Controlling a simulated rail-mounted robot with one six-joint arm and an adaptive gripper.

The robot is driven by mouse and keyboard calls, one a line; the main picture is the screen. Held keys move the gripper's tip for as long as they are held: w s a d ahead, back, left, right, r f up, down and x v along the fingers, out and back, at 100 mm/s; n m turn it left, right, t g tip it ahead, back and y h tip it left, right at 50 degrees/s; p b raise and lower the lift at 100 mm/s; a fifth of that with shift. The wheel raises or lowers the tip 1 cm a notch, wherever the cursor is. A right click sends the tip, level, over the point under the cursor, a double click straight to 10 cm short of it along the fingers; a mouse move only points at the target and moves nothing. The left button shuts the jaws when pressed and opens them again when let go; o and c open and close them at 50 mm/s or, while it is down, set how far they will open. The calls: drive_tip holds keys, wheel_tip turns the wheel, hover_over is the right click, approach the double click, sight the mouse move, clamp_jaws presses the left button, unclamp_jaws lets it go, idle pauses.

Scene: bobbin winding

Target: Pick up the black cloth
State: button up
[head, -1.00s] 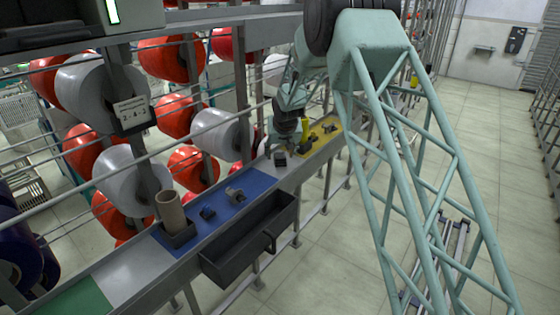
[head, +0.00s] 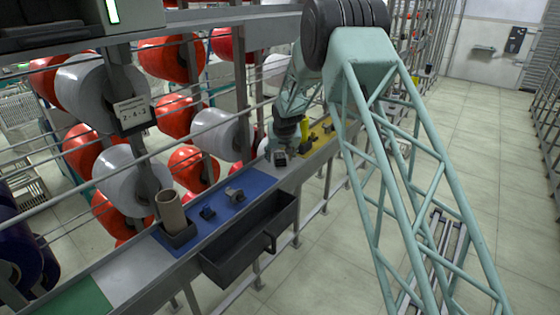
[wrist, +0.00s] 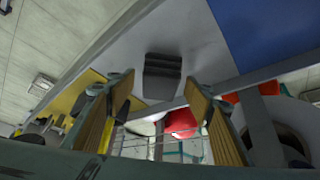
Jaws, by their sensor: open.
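The black cloth looks like a small dark folded stack. It lies on the bare grey strip of the bench between the blue and yellow areas, in the head view (head: 280,159) and near the middle of the wrist view (wrist: 162,76). My gripper (wrist: 158,84) is open, its two tan-padded fingers spread to either side of the cloth in the wrist view. No contact between fingers and cloth shows.
On the blue mat (head: 245,182) are a grey metal part (head: 234,195), a small dark part (head: 208,213) and a cardboard tube (head: 171,211) in a black holder. A black open drawer (head: 250,243) hangs at the front. The yellow area (head: 318,137) holds a yellow bottle (head: 305,131) and dark parts. Bobbin racks stand behind.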

sight(279, 153)
drive_tip(key=c, duration=1)
drive_tip(key=shift+r, duration=0.1)
drive_tip(key=shift+s+r, duration=0.1)
drive_tip(key=shift+r, duration=1.6)
drive_tip(key=s+b, duration=0.1)
drive_tip(key=s, duration=0.4)
drive_tip(key=s+d+r+b, duration=0.1)
drive_tip(key=s, duration=0.4)
drive_tip(key=s+d+b, duration=0.1)
drive_tip(key=s, duration=0.4)
drive_tip(key=shift+s+d+r, duration=0.15)
drive_tip(key=shift+s, duration=0.2)
